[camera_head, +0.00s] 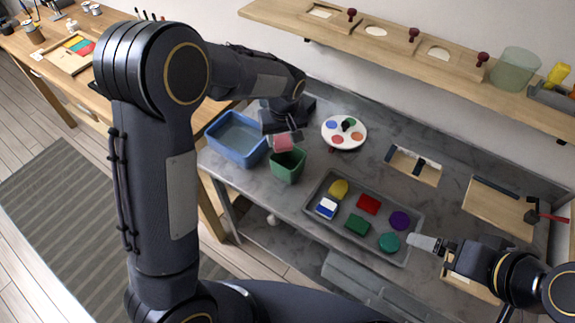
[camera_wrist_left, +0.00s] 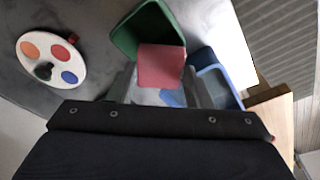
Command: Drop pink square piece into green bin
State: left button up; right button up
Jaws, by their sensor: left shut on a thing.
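The pink square piece (camera_head: 283,144) is held between the fingertips of my left gripper (camera_head: 288,136), which is shut on it. In the head view the piece shows just above the far rim of the green bin (camera_head: 287,167). The left wrist view shows the pink piece (camera_wrist_left: 160,65) between the two fingers, overlapping the opening of the green bin (camera_wrist_left: 127,37). The piece is clear of the bin floor. My right gripper (camera_head: 424,243) is by the right edge of the grey tray; its finger gap is not clear.
A blue bin (camera_head: 212,132) stands left of the green bin. A white palette (camera_head: 345,144) lies to the right. The grey tray (camera_head: 316,190) holds several coloured pieces. A wooden shelf (camera_head: 300,24) runs along the wall behind.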

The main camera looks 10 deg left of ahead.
pick_arm(q)
jog(key=o, duration=1.1)
jog(key=r, duration=0.5)
jog(key=s+r+b, duration=0.1)
jog(key=r, duration=0.1)
jog(key=shift+d+r, duration=0.2)
jog(key=shift+d, duration=0.05)
jog(key=shift+r, duration=0.25)
